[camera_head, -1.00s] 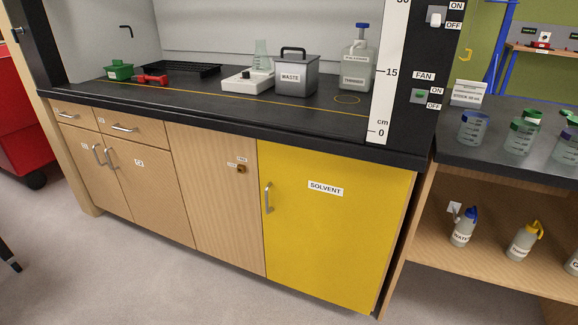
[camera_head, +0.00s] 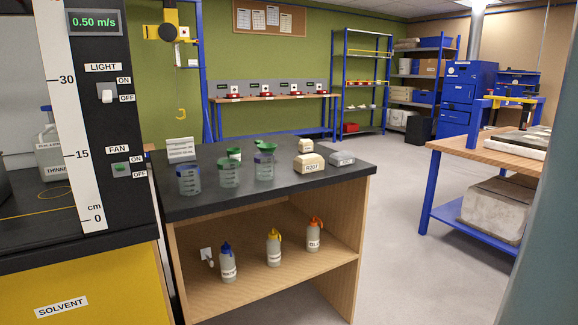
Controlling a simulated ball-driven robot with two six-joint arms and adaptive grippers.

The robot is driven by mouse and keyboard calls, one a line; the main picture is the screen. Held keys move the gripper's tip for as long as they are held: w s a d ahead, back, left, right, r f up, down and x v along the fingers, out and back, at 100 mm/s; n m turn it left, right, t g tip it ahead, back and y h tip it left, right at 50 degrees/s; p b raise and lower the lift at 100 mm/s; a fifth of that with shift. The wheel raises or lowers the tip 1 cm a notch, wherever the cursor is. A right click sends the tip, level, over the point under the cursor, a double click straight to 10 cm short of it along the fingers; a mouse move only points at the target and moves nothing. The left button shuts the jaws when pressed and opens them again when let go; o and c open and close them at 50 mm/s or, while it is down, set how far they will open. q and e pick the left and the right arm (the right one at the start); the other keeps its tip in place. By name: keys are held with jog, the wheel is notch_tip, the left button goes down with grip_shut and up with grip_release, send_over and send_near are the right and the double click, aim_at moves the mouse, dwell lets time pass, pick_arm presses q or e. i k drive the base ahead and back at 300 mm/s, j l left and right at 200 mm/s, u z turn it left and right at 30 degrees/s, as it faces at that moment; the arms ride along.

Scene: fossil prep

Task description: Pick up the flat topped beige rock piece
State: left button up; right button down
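A beige rock piece (camera_head: 309,161) with a label reading R207 sits on the black top of the small bench, near its front right. Its top looks fairly flat. A smaller beige piece (camera_head: 305,145) stands just behind it. A grey piece (camera_head: 342,159) lies to its right, near the bench's right edge. Neither of my grippers is in view.
Wash bottles (camera_head: 274,247) stand on the shelf below. The fume hood (camera_head: 120,180) adjoins at left. Open floor (camera_head: 400,225) lies right, before a wooden table (camera_head: 470,152).

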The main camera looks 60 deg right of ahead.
aim_at(308, 164)
jog(key=z, duration=1.95)
jog(key=u, duration=0.3)
jog(key=i+l+u, duration=0.15)
jog(key=u, duration=0.2)
jog(key=i+l+u, duration=0.45)
jog(key=u, duration=0.2)
jog(key=l, duration=0.1)
